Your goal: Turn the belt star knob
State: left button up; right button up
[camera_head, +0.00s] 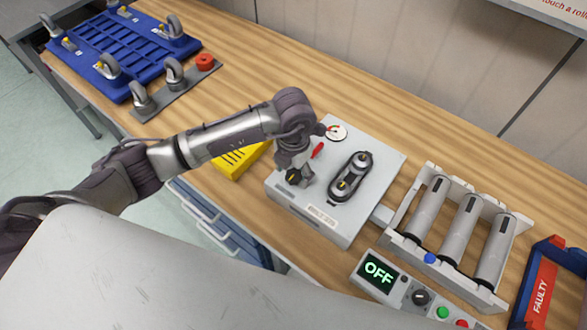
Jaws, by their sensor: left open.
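The grey belt box (382,199) stands on the wooden bench, with a label on its front edge. A dark belt loop around two pulleys (351,177) lies on its top. A dark knob (292,176) sits at the left of the box top, partly hidden by my left gripper. I take it for the star knob. My left gripper (300,179) points down at the knob from above, with its fingers open. I cannot tell whether the fingers touch the knob. My right gripper is not in view.
A round dial (337,132) and a red pointer (317,150) are on the box top. A yellow block (240,160) lies left of it. A roller frame (512,226), a control panel reading OFF (378,272) and a FAULTY tote (540,296) stand right.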

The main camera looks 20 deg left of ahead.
pick_arm(q)
jog(key=shift+c, duration=0.3)
jog(key=c, duration=1.1)
jog(key=shift+f+m+b, duration=0.1)
jog(key=shift+m+b, duration=0.4)
jog(key=shift+b, duration=0.35)
jog(key=m+b, duration=1)
jog(key=b, duration=0.5)
jog(key=shift+w+d+f+m, duration=0.1)
jog(key=shift+m, duration=0.3)
jog(key=shift+r+m+b, duration=0.25)
jog(key=shift+m+b, duration=0.85)
jog(key=shift+b, duration=0.3)
jog(key=o, duration=1.2)
jog(key=shift+c, duration=0.2)
